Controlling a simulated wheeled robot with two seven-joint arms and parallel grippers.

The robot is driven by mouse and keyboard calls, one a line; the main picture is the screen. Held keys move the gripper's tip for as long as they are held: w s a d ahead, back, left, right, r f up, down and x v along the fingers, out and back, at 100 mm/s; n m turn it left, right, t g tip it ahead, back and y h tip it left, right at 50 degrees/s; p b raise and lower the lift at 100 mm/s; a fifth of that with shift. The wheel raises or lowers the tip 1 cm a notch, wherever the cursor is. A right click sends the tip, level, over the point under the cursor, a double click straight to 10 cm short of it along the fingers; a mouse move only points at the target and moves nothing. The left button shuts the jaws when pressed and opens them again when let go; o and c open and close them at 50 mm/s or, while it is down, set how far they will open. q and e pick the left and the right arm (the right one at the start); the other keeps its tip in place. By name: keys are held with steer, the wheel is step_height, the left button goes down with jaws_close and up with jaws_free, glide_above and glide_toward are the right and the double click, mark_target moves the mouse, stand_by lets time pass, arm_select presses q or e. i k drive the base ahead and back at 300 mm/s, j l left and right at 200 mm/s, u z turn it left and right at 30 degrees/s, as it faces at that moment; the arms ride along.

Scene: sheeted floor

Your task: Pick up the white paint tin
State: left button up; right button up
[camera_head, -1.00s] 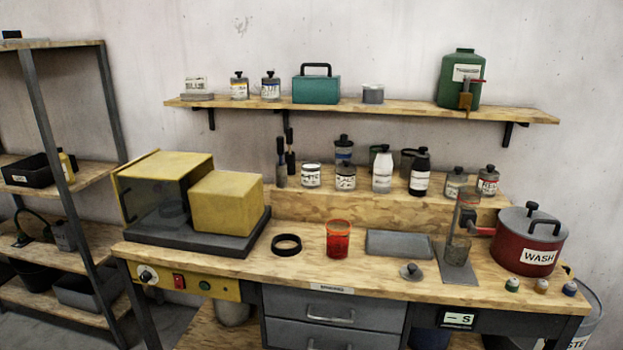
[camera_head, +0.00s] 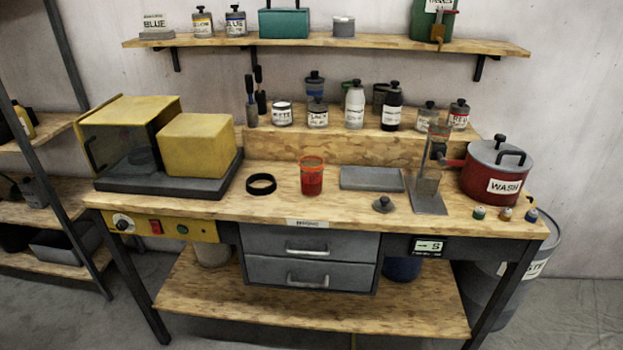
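A small tin (camera_head: 282,115) with a white label, its lettering probably reading WHITE, stands upright on the raised wooden ledge at the back of the workbench. It is just right of two dark-handled upright tools (camera_head: 255,95) and left of a tin with a dark knobbed lid (camera_head: 318,112). Its top looks pale and has no knob. Neither of my grippers is in view.
The workbench (camera_head: 290,210) holds a yellow machine (camera_head: 130,140), a black ring (camera_head: 261,184), a red cup (camera_head: 312,178), a grey slab (camera_head: 371,178), a stand (camera_head: 428,185) and a red WASH pot (camera_head: 493,172). A wall shelf (camera_head: 330,42) hangs above the ledge.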

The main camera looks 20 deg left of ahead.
mark_target(282, 109)
steer(key=i+l+u, duration=0.4)
steer(key=i+l, duration=0.15)
steer(key=i, duration=0.15)
steer(key=i+l+u, duration=0.35)
steer(key=i+l, duration=0.25)
steer(key=l, duration=0.1)
